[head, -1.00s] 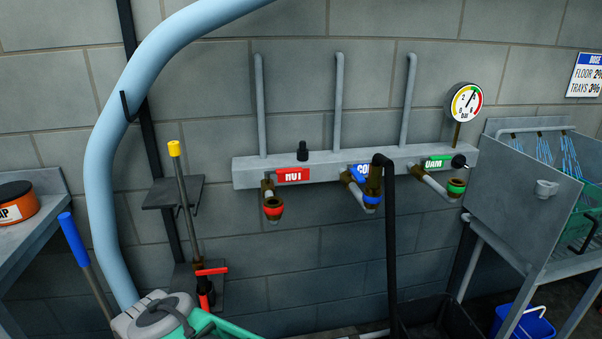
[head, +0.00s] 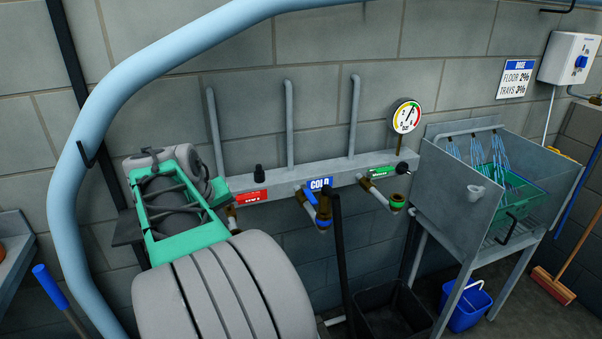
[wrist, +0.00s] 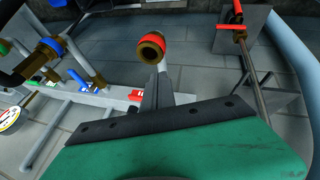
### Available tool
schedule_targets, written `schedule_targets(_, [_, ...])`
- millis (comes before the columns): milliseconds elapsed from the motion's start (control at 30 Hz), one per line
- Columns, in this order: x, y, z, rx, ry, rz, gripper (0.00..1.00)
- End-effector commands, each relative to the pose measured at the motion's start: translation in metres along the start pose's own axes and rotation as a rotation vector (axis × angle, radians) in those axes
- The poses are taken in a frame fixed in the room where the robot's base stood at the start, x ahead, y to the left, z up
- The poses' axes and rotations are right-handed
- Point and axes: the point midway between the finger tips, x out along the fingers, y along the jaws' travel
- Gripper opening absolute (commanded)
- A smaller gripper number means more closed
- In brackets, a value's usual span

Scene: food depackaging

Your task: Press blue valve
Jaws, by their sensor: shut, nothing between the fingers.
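The blue valve (head: 311,197) sits at the middle of the grey wall manifold, under a blue COLD label (head: 320,184). A dark upright pole stands close by its right side. In the wrist view the blue valve (wrist: 78,76) is at the left, apart from my gripper. My gripper (wrist: 157,92) is shut and empty, its narrow dark fingers pointing towards the red outlet and the manifold. In the head view my green and grey arm covers the left end of the manifold, and the fingers are hidden there.
The red label (head: 251,197) and red outlet (wrist: 150,48) are left of the blue valve, the green outlet (head: 397,201) right. A pressure gauge (head: 406,116) stands above. A black bin (head: 392,318), blue bucket (head: 467,305) and metal sink (head: 452,207) are to the right.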

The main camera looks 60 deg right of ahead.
Motion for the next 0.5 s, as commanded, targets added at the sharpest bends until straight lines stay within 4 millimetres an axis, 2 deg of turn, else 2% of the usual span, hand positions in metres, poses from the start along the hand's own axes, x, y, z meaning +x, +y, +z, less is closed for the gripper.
schedule_targets(33, [0.009, 0.031, -0.007, 0.05, -0.01, 0.048, 0.0])
schedule_targets(100, [0.016, 0.074, -0.015, 0.113, -0.019, 0.115, 0.0])
schedule_targets(200, [0.021, 0.123, -0.018, 0.181, -0.034, 0.19, 0.0])
schedule_targets(233, [0.022, 0.133, -0.019, 0.196, -0.037, 0.206, 0.0])
schedule_targets(333, [0.023, 0.152, -0.018, 0.221, -0.045, 0.236, 0.0])
schedule_targets(500, [0.023, 0.153, -0.018, 0.223, -0.044, 0.238, 0.0])
